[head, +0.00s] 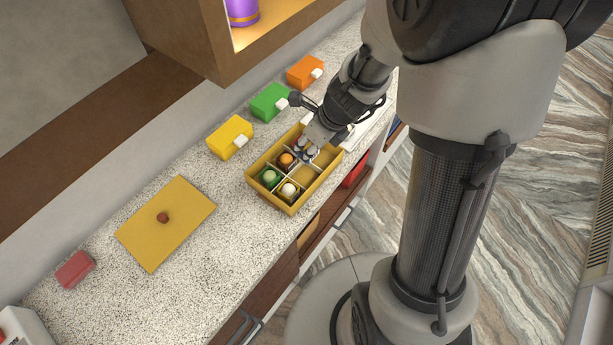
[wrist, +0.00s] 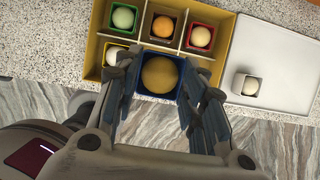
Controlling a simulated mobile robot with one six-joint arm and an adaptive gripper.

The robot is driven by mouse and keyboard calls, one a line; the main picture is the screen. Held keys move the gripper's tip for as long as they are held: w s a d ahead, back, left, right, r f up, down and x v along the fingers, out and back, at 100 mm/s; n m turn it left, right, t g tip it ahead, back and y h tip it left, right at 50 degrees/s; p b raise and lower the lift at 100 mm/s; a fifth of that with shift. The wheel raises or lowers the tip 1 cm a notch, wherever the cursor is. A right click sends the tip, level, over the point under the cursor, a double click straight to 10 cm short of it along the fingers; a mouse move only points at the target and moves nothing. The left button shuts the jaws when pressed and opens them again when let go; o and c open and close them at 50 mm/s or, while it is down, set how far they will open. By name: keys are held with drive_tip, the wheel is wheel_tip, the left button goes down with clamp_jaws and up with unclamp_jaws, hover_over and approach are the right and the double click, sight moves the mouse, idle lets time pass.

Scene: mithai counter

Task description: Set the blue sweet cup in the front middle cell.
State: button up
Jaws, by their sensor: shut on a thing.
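My gripper (wrist: 160,85) is shut on the blue sweet cup (wrist: 161,94), which holds a round golden-brown sweet. The cup is held upright and, in the wrist view, covers the front middle part of the yellow sweet box (wrist: 95,45). In the head view my gripper (head: 308,154) is over the box (head: 296,208), and the cup seems to be above its floor. The box's back row has a green cup (wrist: 123,18), an orange sweet (wrist: 163,27) and a red cup (wrist: 200,37). A white cup (wrist: 117,56) sits front left. The fingers partly hide the front right cell.
A white tray (wrist: 270,38) with one white cup (wrist: 247,85) lies right of the box. Yellow (head: 229,138), green (head: 269,102) and orange (head: 304,72) boxes stand behind. A yellow lid (head: 185,240) with a knob and a red block (head: 75,269) lie at left.

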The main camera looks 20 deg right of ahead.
wheel_tip(320, 180, down, 12)
drive_tip(key=b, duration=0.7)
drive_tip(key=shift+b, duration=0.4)
drive_tip(key=shift+f, duration=0.1)
drive_tip(key=shift+f, duration=0.2)
drive_tip(key=o, duration=1.1)
drive_tip(key=shift+c, duration=0.2)
drive_tip(key=shift+r, duration=0.1)
